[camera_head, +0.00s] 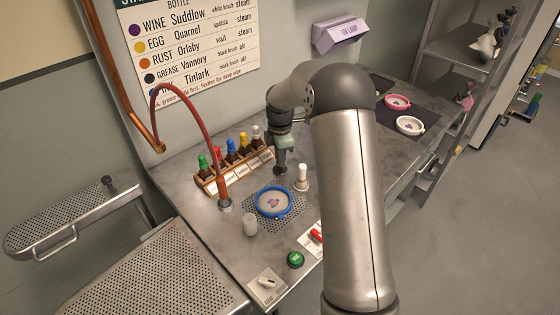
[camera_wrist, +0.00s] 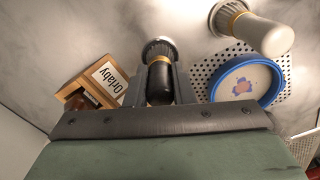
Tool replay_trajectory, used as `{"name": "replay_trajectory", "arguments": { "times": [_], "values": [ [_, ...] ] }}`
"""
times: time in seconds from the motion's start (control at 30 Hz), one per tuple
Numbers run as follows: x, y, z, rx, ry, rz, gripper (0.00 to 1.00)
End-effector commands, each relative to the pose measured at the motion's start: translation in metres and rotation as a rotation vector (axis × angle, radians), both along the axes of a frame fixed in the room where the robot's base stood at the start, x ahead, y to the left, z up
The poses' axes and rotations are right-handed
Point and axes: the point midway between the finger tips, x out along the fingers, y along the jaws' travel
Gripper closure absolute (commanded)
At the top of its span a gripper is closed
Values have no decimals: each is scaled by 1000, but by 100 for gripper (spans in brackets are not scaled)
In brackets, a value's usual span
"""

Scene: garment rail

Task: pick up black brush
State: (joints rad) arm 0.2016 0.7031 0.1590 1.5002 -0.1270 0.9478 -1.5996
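The black brush (camera_wrist: 160,82) stands upright with its bristle end on the bench, seen from above in the wrist view. Its black handle points up toward my wrist, with a gold band above the round bristle head. My gripper (camera_wrist: 160,75) has one finger on each side of the handle, very close to it. I cannot tell whether both fingers press on it. In the head view, my gripper (camera_head: 281,170) points down at the bench, and the brush is not clearly distinguishable there.
The white brush (camera_head: 302,178) stands just right of my gripper. The blue hoop (camera_head: 273,203) with a stained cloth lies on the perforated plate in front. A wooden rack (camera_head: 208,184) of colour-capped bottles is to the left. A clear cup (camera_head: 250,224) and green button (camera_head: 295,260) are nearer.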

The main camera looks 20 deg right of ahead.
Motion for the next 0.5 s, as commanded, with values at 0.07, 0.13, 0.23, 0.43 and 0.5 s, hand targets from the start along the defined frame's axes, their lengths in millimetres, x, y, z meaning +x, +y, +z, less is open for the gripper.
{"name": "replay_trajectory", "arguments": {
  "times": [0.07,0.13,0.23,0.43,0.5],
  "values": [
    [0,0,0,0,0,0,100],
    [0,0,0,0,0,0,100],
    [0,0,0,0,0,0,100],
    [0,0,4,0,-1,0,100],
    [1,0,9,0,-2,0,100]
  ]
}}
